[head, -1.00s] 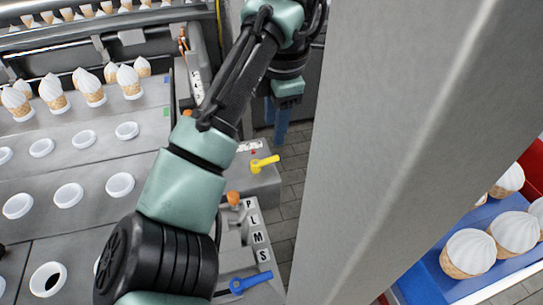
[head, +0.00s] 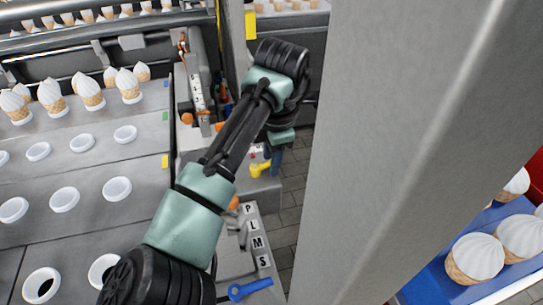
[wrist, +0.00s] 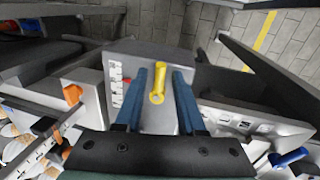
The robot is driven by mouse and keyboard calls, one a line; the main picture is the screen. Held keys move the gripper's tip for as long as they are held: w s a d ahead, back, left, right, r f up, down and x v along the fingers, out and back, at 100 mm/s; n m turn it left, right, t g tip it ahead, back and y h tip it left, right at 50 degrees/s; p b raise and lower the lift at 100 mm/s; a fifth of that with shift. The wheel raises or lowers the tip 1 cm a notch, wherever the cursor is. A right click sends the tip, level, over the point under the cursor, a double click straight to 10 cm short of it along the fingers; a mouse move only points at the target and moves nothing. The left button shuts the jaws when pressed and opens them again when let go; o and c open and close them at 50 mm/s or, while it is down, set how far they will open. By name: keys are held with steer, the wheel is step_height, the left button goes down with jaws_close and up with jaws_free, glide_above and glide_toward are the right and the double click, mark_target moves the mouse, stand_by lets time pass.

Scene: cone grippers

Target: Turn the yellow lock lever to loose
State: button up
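The yellow lock lever (head: 261,170) sits on a grey box (head: 246,190), partly behind my gripper in the head view. In the wrist view the yellow lever (wrist: 160,80) has its round pivot toward me and its handle pointing away, up the picture. My gripper (wrist: 160,73) is open, with one blue finger on each side of the lever in that picture. I see no contact, and the height of the fingers above the lever is hard to tell. In the head view the blue fingers (head: 274,160) point down close to the lever.
A blue lever (head: 249,289) is on the nearer box, beside a plate lettered P, L, M, S (head: 256,238). Orange knobs (wrist: 72,93) stand left. A broad grey post (head: 400,130) stands right of my arm.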

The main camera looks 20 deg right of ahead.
jaws_close()
